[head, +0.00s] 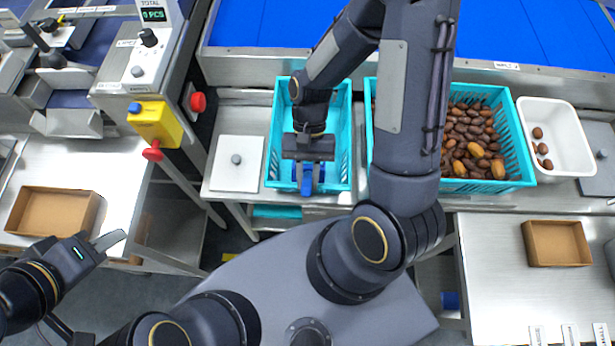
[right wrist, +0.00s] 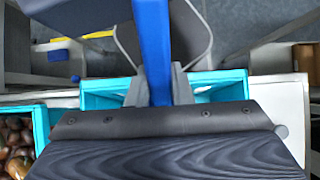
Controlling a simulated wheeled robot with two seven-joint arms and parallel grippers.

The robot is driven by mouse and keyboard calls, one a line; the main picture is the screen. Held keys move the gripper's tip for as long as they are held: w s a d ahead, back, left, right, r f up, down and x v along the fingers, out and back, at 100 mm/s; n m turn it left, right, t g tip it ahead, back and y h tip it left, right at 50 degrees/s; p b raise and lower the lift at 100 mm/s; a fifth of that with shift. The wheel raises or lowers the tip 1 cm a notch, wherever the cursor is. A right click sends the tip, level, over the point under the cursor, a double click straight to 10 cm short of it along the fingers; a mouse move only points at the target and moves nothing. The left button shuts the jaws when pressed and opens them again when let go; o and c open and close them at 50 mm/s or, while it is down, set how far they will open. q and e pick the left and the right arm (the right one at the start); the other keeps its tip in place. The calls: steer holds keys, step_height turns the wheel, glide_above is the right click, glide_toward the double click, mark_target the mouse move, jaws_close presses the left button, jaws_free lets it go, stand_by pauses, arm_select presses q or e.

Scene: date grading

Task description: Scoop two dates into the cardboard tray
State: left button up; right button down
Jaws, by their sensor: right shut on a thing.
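Many brown dates (head: 472,128), some lighter, lie in the right teal crate (head: 505,187), partly hidden by my arm. Cardboard trays stand at the left (head: 53,211) and right (head: 556,243); both look empty. My right gripper (head: 306,172) is over the left teal crate (head: 270,150), shut on a blue tool (head: 307,187), likely the scoop. In the right wrist view, its blue shaft (right wrist: 153,45) stands between the fingers (right wrist: 157,88); the scoop's bowl cannot be made out. My left gripper (head: 108,241) is near the left table; its finger gap is unclear.
A white tub (head: 560,112) with a few dates stands right of the date crate. A white plate (head: 237,163) with a knob lies left of the empty-looking crate. A yellow box (head: 157,123) and red knobs (head: 198,102) are at the left. The right table has free room.

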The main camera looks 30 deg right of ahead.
mark_target(307, 179)
steer(key=shift+w+d+r+p, duration=0.15)
steer(key=shift+w+r+p, duration=0.1)
steer(key=shift+r+p, duration=0.25)
steer(key=shift+s+r+p, duration=0.15)
steer(key=shift+r+p, duration=0.25)
steer(key=shift+r, duration=0.2)
steer(key=shift+r+p, duration=1.55)
steer(key=shift+r, duration=0.2)
steer(key=shift+r+p, duration=0.65)
steer(key=shift+r, duration=0.8)
step_height(307, 179, up, 8)
steer(key=shift+r, duration=0.25)
